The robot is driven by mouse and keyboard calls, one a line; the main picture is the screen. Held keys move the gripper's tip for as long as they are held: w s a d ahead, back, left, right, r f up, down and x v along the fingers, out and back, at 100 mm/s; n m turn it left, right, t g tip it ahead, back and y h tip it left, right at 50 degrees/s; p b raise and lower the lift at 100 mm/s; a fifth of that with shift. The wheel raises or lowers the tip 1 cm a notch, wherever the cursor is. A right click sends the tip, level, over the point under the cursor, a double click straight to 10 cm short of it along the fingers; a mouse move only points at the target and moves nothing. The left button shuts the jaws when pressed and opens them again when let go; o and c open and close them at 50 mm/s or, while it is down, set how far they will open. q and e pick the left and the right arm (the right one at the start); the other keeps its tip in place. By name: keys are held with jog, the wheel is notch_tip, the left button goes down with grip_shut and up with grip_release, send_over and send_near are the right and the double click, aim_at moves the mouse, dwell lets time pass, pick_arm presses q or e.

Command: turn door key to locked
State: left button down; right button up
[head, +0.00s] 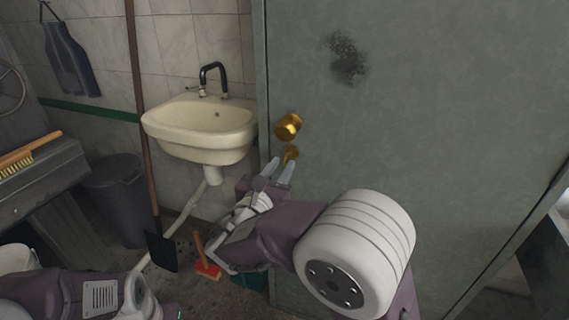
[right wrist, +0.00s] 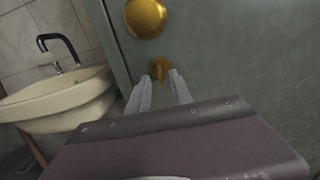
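The grey-green door (head: 420,110) fills the right half of the head view. A round brass knob (head: 289,125) sits near its left edge. Just below it is a small brass key (head: 291,153) at the lock. In the right wrist view the key (right wrist: 160,70) stands upright below the knob (right wrist: 146,18). My right gripper (head: 278,172) is just below the key, with its pale fingers pointing up at it. In the right wrist view the fingers (right wrist: 160,85) are apart with a gap between them, and the key shows beyond the gap.
A cream sink (head: 205,130) with a black tap stands left of the door. A grey bin (head: 118,195), a long-handled shovel (head: 161,250) and a red brush (head: 207,269) are on the left.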

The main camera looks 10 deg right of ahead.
aim_at(287, 159)
jog(key=x, duration=0.4)
grip_shut()
jog(key=shift+f, duration=0.1)
